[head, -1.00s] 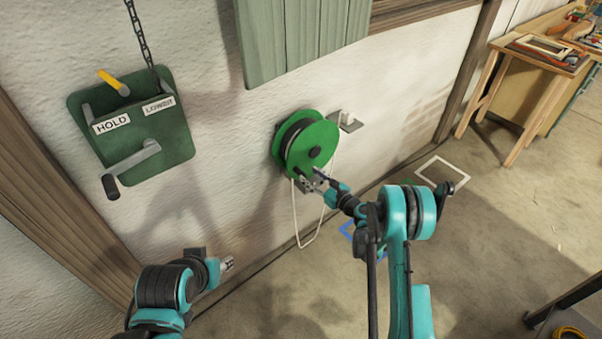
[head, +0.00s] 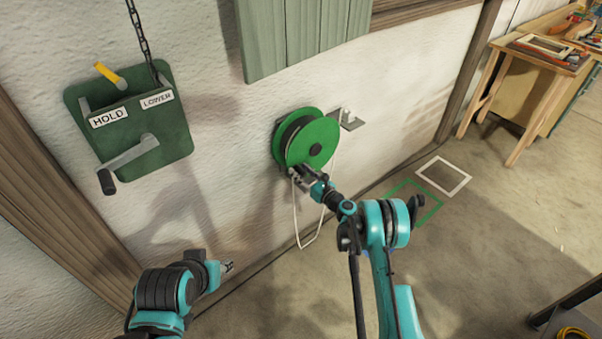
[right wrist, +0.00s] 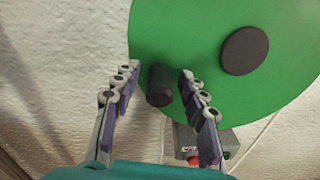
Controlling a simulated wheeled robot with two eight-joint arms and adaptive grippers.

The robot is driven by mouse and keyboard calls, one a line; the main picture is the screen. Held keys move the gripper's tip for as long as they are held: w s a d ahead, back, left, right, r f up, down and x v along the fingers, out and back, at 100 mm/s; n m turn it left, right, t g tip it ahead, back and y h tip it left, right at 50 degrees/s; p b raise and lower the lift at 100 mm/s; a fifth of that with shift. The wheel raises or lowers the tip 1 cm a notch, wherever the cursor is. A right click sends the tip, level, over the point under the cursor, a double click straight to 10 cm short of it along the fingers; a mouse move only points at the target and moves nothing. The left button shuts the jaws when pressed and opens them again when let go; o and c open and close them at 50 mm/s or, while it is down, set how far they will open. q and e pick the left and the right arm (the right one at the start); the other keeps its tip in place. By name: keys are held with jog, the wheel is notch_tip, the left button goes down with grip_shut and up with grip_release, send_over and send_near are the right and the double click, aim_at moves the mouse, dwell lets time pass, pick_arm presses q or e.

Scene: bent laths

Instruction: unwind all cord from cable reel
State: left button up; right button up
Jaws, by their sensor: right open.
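The green cable reel (head: 318,132) is mounted on the white wall, with a dark hub (right wrist: 245,50) at its centre. A pale cord (head: 296,215) hangs in a loop below it; how much is wound on the reel cannot be told. My right gripper (head: 298,172) is at the reel's lower left edge. In the right wrist view its fingers (right wrist: 158,82) are open, one on each side of a black crank knob (right wrist: 160,86) on the reel face, without visible grip. My left gripper (head: 228,266) is low near the wall, away from the reel; its jaws are too small to judge.
A grey box with red and green buttons (right wrist: 205,139) sits below the reel. A small bracket (head: 350,120) is beside it. A green winch box (head: 133,120) labelled HOLD and LOWER hangs left. Green (head: 432,208) and white (head: 462,180) outlines mark clear floor at right.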

aim_at(295, 153)
grip_shut()
jog(key=shift+r, duration=0.15)
jog(key=r+m, duration=0.2)
jog(key=m, duration=0.1)
jog(key=shift+s+a+r, duration=0.15)
jog(key=shift+a+r, duration=0.05)
jog(key=shift+r, duration=0.15)
jog(key=shift+w+d+r+m, duration=0.1)
jog(key=shift+d+r+m, duration=0.05)
jog(key=shift+r+m, duration=0.8)
jog(key=shift+w+d+r+m, duration=0.1)
jog(key=shift+r+m, duration=0.6)
jog(key=shift+m, duration=0.35)
